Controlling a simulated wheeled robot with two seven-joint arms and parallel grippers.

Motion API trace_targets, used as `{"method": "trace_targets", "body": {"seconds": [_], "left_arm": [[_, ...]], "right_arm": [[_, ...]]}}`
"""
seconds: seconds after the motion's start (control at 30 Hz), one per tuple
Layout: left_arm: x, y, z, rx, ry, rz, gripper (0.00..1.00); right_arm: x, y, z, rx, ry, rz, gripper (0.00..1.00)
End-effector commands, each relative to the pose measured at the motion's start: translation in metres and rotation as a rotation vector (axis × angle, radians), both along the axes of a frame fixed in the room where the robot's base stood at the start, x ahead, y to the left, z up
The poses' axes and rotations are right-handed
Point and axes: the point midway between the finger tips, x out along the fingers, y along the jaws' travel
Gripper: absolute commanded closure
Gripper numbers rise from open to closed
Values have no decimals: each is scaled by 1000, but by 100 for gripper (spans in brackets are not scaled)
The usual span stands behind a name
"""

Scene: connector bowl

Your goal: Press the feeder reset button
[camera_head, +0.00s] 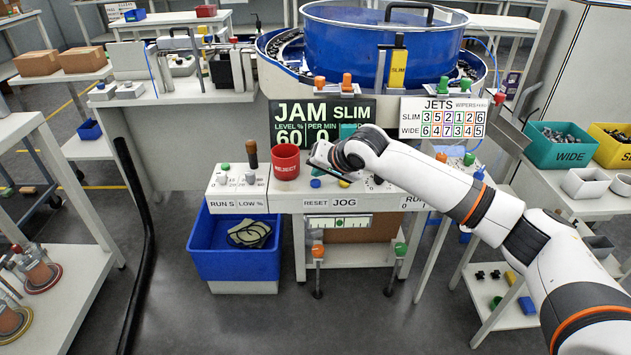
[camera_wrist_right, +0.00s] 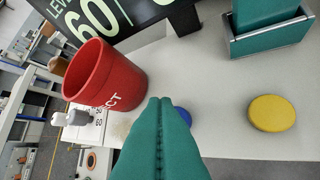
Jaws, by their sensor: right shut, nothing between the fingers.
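The blue button (camera_head: 315,183) stands on the white control ledge just above the printed word RESET (camera_head: 315,203). In the right wrist view the blue button (camera_wrist_right: 184,115) shows partly, behind and just right of the green fingertips. My right gripper (camera_head: 317,163) is over the ledge near the blue button, shut and empty. Its closed fingers (camera_wrist_right: 160,103) fill the lower middle of the wrist view and hide part of the button. I cannot tell whether they touch it. My left gripper is not in view.
A red REJECT cup (camera_head: 286,163) stands close left of my right gripper; it also shows in the wrist view (camera_wrist_right: 105,75). A yellow button (camera_wrist_right: 272,113) lies to the right. The JAM SLIM display (camera_head: 322,113) rises behind. A blue bin (camera_head: 235,264) stands below left.

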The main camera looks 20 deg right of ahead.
Motion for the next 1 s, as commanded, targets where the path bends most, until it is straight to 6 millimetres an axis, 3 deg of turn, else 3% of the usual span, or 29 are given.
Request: {"method": "trace_targets", "body": {"seconds": [1.0], "left_arm": [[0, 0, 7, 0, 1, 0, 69]], "right_arm": [[0, 0, -10, 0, 0, 0, 100]]}}
